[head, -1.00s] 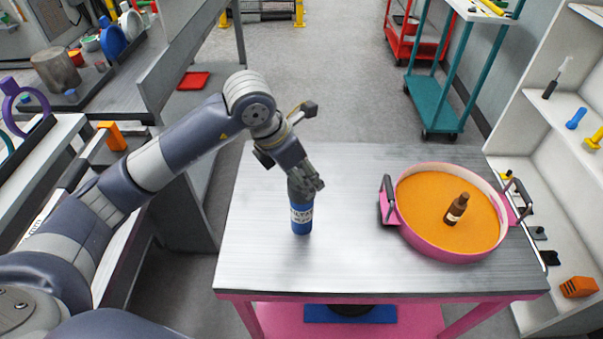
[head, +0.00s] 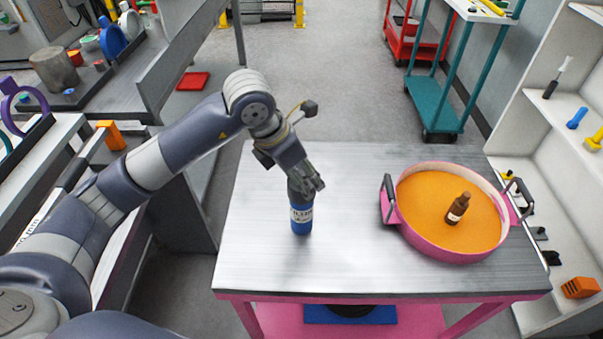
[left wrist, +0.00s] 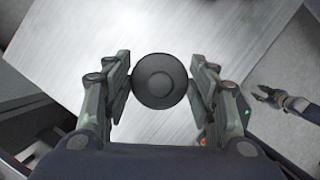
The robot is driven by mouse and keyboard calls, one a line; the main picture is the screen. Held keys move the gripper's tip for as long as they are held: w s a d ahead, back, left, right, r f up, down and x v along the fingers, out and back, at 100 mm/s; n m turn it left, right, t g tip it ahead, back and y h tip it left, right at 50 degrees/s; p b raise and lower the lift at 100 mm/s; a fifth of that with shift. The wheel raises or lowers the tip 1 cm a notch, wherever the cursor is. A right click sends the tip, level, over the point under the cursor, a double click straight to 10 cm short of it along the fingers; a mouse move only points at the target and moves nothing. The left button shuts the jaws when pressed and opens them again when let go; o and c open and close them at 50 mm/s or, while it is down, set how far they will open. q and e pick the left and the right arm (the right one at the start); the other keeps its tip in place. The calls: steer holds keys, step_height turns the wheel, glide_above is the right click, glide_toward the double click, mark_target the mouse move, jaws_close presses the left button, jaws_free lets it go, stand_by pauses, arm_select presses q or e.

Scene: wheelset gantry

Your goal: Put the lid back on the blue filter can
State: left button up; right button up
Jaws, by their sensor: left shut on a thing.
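The blue filter can (head: 301,218) stands upright on the metal tabletop, with a white label band around it. My left gripper (head: 305,184) is right at the can's top, pointing down. In the left wrist view my left gripper (left wrist: 160,84) has its fingers on both sides of a dark round lid (left wrist: 158,82) and is shut on it. The lid is in line with the can below. The fingers hide the can's rim in the head view, so I cannot tell how the lid seats. My right gripper (left wrist: 270,97) appears small at the right of the left wrist view, away from the table.
A pink round pan (head: 440,243) with an orange inside stands at the table's right, holding a brown bottle (head: 458,207). The tabletop (head: 345,190) between can and pan is clear. A white shelf (head: 545,130) stands at the right, a grey bench (head: 190,60) at the left.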

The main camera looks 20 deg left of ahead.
arm_select(q)
steer(key=shift+b, duration=0.35)
stand_by(0.5)
steer(key=o, duration=1.1)
steer(key=o, duration=0.5)
steer(key=shift+r, duration=0.15)
